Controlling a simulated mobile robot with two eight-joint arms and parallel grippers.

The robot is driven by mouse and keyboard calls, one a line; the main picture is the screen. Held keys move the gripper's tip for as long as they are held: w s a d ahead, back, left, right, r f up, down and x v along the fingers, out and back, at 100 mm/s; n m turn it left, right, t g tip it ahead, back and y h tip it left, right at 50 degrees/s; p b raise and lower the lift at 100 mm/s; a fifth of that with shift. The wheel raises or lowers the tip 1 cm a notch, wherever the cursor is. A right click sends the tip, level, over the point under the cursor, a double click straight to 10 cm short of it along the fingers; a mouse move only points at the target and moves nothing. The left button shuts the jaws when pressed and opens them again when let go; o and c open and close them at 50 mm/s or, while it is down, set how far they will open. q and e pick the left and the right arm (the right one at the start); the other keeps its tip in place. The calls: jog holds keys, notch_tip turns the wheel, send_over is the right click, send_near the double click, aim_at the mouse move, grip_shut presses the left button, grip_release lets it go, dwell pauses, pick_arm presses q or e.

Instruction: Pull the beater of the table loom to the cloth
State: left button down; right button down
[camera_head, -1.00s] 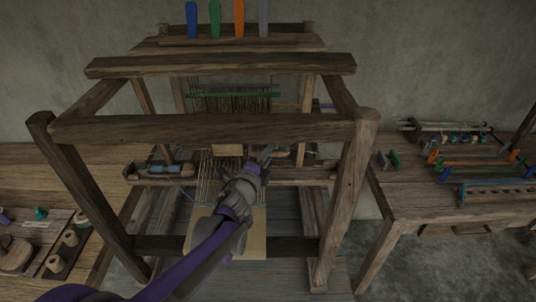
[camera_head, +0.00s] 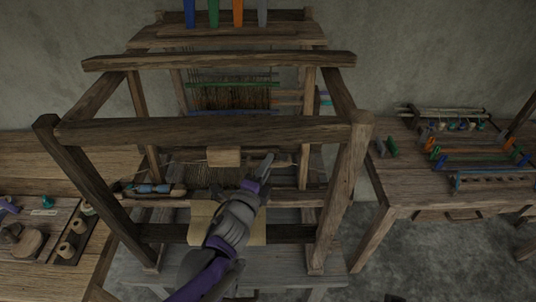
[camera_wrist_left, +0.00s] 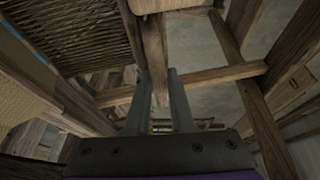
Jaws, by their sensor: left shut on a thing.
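The wooden table loom (camera_head: 210,130) stands in front of me. The beater's pale block (camera_head: 224,158) shows under the front top rail, and it is also at the top of the left wrist view (camera_wrist_left: 168,4). My left gripper (camera_head: 266,163) is right of this block, shut on a wooden bar that runs between its fingers in the left wrist view (camera_wrist_left: 160,100). The arm hides part of the beater and the cloth. The tan cloth (camera_head: 203,214) lies in front, with dark warp threads (camera_head: 200,173) behind it. My right gripper is not in view.
A shuttle with blue thread (camera_head: 155,188) lies at the left of the loom. Loom posts (camera_head: 343,195) stand on both sides of my arm. A tray of spools (camera_head: 75,240) is on the left bench. The right table (camera_head: 400,180) holds coloured pegs and tools.

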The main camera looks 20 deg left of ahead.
pick_arm(q)
jog(key=shift+s+d+r, duration=0.15)
jog(key=shift+r, duration=0.15)
jog(key=c, duration=1.2)
grip_release()
jog(key=shift+s, duration=0.1)
jog(key=shift+o, duration=0.6)
jog(key=shift+s+r, duration=0.1)
jog(key=shift+s, duration=0.2)
jog(key=s+a, duration=0.1)
jog(key=s, duration=0.9)
jog(key=shift+s+r, duration=0.2)
jog(key=shift+s, duration=0.2)
jog(key=shift+a, duration=0.1)
